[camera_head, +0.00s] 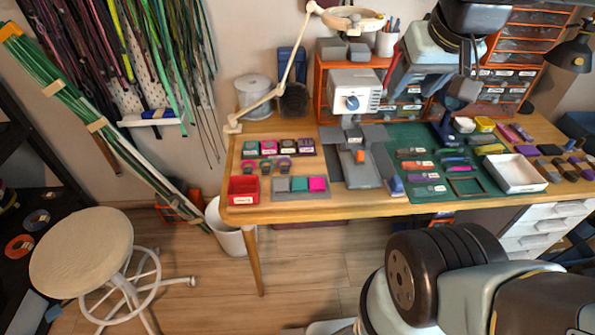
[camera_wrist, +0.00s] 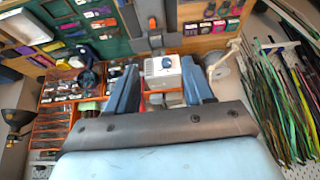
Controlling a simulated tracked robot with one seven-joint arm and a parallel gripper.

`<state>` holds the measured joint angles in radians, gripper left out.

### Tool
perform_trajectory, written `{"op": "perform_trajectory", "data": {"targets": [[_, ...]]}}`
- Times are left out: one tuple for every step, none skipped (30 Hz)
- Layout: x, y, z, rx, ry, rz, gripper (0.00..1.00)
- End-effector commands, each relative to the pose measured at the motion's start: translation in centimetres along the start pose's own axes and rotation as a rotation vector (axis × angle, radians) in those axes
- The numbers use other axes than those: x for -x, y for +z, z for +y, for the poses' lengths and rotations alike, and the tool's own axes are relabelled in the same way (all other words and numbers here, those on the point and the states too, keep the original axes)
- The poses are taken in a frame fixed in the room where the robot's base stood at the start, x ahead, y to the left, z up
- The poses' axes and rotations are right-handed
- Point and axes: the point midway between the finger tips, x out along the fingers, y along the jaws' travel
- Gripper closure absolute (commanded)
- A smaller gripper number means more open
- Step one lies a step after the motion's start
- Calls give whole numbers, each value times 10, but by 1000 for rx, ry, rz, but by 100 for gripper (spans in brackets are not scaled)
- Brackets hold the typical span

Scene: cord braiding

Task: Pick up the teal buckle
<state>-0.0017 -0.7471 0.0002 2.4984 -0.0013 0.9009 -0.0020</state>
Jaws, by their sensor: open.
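In the head view, a row of small buckles lies on the left part of the wooden table, below a row of coloured cards. The one in the middle looks teal (camera_head: 267,168), between a pinkish one on its left and a purple one on its right; it is too small to be sure. My gripper (camera_wrist: 158,66) shows in the wrist view with two blue fingers spread apart and nothing between them. It is above the back of the table, away from the buckles.
A red bin (camera_head: 243,190) and a grey tray (camera_head: 299,195) with grey, teal and pink squares lie near the buckles. A white machine (camera_head: 354,92) stands behind a grey fixture. A jointed lamp arm (camera_head: 286,83) rises at the table's left. A green mat (camera_head: 403,136) bears many parts.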

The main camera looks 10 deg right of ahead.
Motion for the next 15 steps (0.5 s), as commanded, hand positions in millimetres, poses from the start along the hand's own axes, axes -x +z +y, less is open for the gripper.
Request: {"op": "perform_trajectory", "data": {"targets": [[-2, -2, -1, 11, 0, -7, 43], [-3, -3, -2, 20, 0, -13, 40], [-6, -6, -3, 38, 1, -24, 36], [-9, -8, -4, 53, 2, -34, 34], [-12, -11, -6, 73, 3, -46, 31], [-17, -15, -9, 105, 4, -64, 27], [-21, -19, -11, 132, 6, -79, 24], [-26, -22, -13, 157, 7, -95, 21], [-33, -27, -16, 198, 9, -116, 21], [-38, -31, -19, 229, 10, -133, 21], [-43, -34, -22, 259, 11, -149, 21], [-50, -39, -26, 301, 11, -171, 21], [-56, -42, -29, 332, 12, -186, 21], [-62, -45, -33, 363, 12, -202, 21], [-70, -49, -38, 404, 12, -224, 21]]}}
